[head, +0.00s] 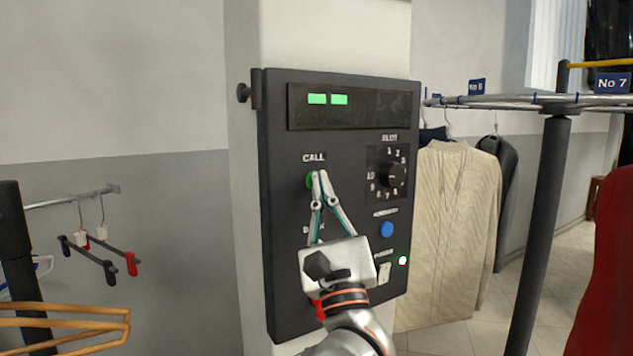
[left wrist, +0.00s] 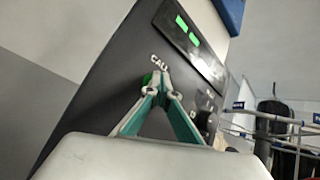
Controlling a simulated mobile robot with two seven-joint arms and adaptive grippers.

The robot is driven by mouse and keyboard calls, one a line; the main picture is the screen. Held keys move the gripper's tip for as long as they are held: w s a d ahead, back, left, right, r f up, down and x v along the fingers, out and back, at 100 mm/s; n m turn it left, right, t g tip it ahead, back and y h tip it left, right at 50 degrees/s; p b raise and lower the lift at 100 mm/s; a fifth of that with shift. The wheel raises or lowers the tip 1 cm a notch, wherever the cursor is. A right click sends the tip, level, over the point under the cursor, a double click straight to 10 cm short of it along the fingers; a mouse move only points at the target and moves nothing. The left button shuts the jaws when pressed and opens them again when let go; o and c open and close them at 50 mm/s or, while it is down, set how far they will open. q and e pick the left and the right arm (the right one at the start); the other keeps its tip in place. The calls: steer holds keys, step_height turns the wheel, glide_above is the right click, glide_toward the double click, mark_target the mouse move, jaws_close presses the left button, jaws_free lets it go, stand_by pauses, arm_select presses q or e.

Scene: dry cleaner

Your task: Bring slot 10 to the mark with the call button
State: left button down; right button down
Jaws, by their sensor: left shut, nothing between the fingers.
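A dark control panel (head: 284,250) hangs on a pale pillar. Its green CALL button (head: 310,182) is partly hidden by my left gripper (head: 319,174), which is shut and empty, its tips at the button. In the left wrist view, the closed tips (left wrist: 162,86) overlap the green button (left wrist: 147,79); I cannot tell whether it is pressed in. The SLOT dial (head: 396,175) is at the upper right; its setting is unclear. The display (head: 365,106) shows two green blocks. On the rail, a blue tag reads No 7 (head: 612,83); another tag (head: 477,87) is too small to read surely. My right gripper is out of view.
A blue button (head: 387,229), a white switch (head: 385,272) and a lit green lamp (head: 402,260) are on the panel. A red button (head: 319,309) is mostly behind my gripper. A cream sweater (head: 445,230) hangs behind; a dark post (head: 541,220) stands at right.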

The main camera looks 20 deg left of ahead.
arm_select(q)
steer(key=shift+s+d, duration=0.15)
steer(key=s+d, duration=0.4)
steer(key=d, duration=0.1)
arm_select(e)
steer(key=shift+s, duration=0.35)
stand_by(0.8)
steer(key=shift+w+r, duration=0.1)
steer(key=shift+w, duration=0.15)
